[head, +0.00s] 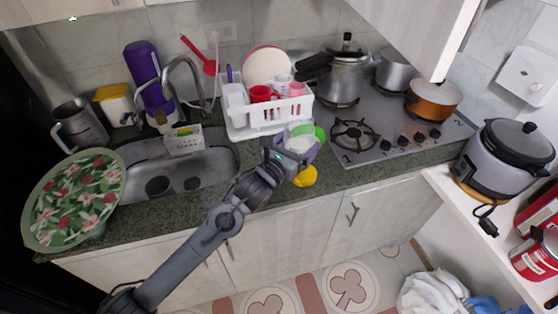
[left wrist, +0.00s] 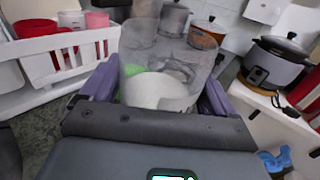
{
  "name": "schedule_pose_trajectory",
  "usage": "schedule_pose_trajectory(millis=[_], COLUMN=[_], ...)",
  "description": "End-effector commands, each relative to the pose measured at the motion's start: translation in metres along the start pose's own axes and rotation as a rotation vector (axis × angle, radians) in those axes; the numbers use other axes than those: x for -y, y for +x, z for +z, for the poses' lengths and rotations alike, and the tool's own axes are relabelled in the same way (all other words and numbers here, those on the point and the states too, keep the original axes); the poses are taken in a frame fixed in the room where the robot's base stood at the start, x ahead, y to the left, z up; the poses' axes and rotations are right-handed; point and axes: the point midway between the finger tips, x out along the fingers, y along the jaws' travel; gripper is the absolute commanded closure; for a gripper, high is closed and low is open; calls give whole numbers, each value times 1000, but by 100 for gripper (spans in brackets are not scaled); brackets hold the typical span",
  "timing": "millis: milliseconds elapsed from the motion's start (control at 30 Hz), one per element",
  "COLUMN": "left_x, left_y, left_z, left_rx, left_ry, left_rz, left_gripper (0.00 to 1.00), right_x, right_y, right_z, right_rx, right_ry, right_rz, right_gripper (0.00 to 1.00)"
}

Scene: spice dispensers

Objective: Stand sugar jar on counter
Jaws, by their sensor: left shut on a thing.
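The sugar jar (left wrist: 165,88) is a clear, see-through container with white sugar gathered at its lower end in the left wrist view. It also shows as a pale shape in the head view (head: 299,144), partly hidden by my gripper. My left gripper (left wrist: 158,98) is shut on the jar, with its purple fingers on either side. In the head view my left gripper (head: 305,154) is over the front part of the dark counter (head: 190,205), between the dish rack and the counter edge. I cannot tell whether the jar touches the counter. My right gripper is not in view.
A green thing (head: 319,133) is just behind the jar, and a yellow round thing (head: 306,177) is at the counter edge below my gripper. The white dish rack (head: 238,122) stands behind left. The stove (head: 385,145) is to the right, the sink (head: 215,160) to the left.

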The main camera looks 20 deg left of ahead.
Motion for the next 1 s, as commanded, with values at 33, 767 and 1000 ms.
schedule_pose_trajectory(millis=[33,767,1000], left_x=[-8,-106,-105], left_y=[1,16,15], left_z=[-1,-61,-83], left_rx=[2,5,1], left_ry=[-1,-2,-5], left_rz=[4,1,0], left_gripper=[70,70,70], right_x=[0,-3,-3], right_y=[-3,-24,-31], right_z=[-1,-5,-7], right_rx=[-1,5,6], right_ry=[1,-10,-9], right_rz=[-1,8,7], right_gripper=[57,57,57])
